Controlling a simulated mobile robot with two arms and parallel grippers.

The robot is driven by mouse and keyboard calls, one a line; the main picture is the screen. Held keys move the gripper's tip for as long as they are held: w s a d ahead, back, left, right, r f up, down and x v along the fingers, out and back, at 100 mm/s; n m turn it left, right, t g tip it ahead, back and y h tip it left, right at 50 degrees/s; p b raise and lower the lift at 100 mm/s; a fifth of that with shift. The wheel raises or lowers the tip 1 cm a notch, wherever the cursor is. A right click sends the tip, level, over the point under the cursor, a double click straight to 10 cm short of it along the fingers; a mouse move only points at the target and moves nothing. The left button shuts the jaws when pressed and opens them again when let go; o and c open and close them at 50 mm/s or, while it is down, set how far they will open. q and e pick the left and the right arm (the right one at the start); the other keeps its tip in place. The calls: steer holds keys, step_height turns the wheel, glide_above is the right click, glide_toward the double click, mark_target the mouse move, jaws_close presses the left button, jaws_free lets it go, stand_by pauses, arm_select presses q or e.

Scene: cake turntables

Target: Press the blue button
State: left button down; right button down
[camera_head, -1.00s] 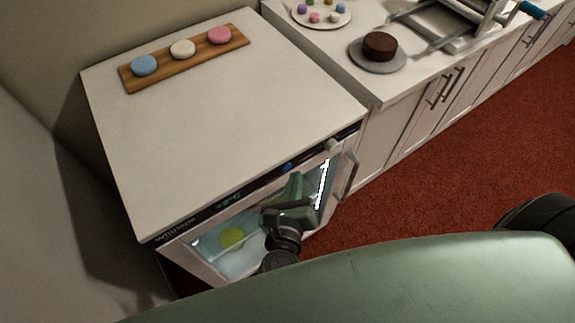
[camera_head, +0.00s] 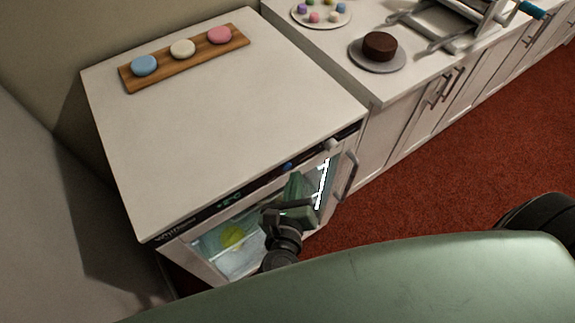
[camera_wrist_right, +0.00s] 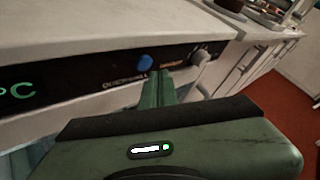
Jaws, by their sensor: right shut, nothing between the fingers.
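The blue button (camera_head: 287,166) is a small round knob-like button on the dark front panel (camera_head: 250,186) of the white fridge-like appliance. It also shows in the right wrist view (camera_wrist_right: 145,63), above some small lettering. My right gripper (camera_head: 295,180) is in front of the glass door, its green fingers pointing up toward the panel, just below the button in the head view. In the right wrist view the fingertips (camera_wrist_right: 158,78) are together and empty, just right of and below the button. A small gap seems to separate them; contact cannot be made out. My left gripper is out of view.
A grey knob (camera_head: 331,144) sits right of the button, above the door handle (camera_head: 348,176). A green temperature display (camera_head: 230,196) is to the left. A board with macarons (camera_head: 185,58) lies on top. A counter with a chocolate cake (camera_head: 380,46) stands to the right.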

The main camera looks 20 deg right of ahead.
stand_by(0.4)
steer(key=shift+w+a, duration=0.1)
steer(key=shift+w, duration=0.35)
steer(key=shift+w+a+r, duration=0.1)
steer(key=shift+w, duration=0.5)
stand_by(1.0)
steer(key=shift+s+r+p, duration=0.15)
steer(key=shift+s+p, duration=0.15)
steer(key=shift+s, duration=0.1)
steer(key=shift+s+a, duration=0.1)
steer(key=shift+s, duration=0.5)
